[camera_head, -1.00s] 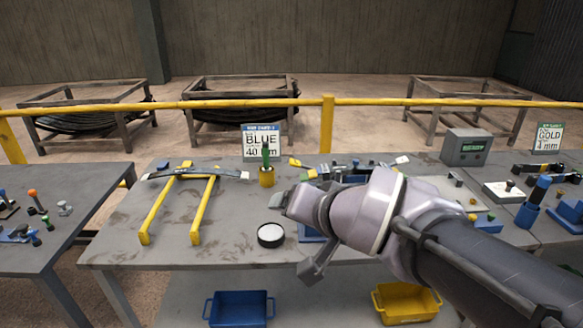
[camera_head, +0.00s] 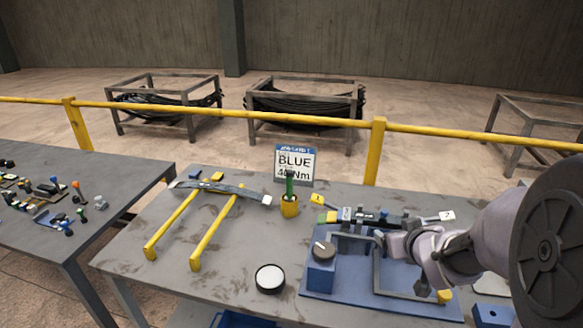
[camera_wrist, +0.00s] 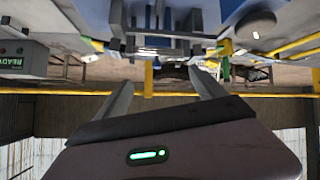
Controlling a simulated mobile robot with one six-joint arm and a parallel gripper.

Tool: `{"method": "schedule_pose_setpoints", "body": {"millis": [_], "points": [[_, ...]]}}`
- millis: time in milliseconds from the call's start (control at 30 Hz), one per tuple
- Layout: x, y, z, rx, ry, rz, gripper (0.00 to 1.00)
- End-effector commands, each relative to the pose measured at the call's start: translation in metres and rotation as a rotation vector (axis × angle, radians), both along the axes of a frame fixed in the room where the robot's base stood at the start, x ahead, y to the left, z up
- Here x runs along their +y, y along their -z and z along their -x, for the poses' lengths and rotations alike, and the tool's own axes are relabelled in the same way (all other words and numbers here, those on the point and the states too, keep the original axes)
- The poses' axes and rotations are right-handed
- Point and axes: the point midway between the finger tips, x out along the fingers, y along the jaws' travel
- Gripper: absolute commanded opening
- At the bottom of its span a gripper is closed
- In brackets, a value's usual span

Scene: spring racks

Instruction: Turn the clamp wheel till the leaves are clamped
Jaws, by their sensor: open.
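The blue clamp fixture (camera_head: 350,297) stands on the table at the right of the head view. A dark round knob (camera_head: 323,249), which looks like the clamp wheel, tops a blue block at its left. The dark leaves (camera_head: 370,217) lie across the fixture's back; whether they are pressed tight cannot be told. My gripper (camera_head: 385,246) is over the fixture, right of the knob and apart from it. In the upside-down wrist view, my gripper (camera_wrist: 163,88) is open with nothing between its fingers, and the knob (camera_wrist: 253,25) shows at upper right.
A yellow stand (camera_head: 215,228) with a curved leaf is on the left of the table. A yellow cup (camera_head: 290,207) with a green-handled tool stands before the BLUE sign (camera_head: 294,163). A round white-topped tin (camera_head: 270,279) sits near the front. A yellow rail (camera_head: 240,115) runs behind.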

Motion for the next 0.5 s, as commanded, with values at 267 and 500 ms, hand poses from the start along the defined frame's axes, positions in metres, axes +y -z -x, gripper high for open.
{"method": "schedule_pose_setpoints", "body": {"millis": [267, 500], "points": [[0.018, 0.105, 0.003, -0.293, -0.521, -0.173, 0.80], [0.060, 0.122, 0.067, -0.526, -0.722, -0.367, 0.80]]}}
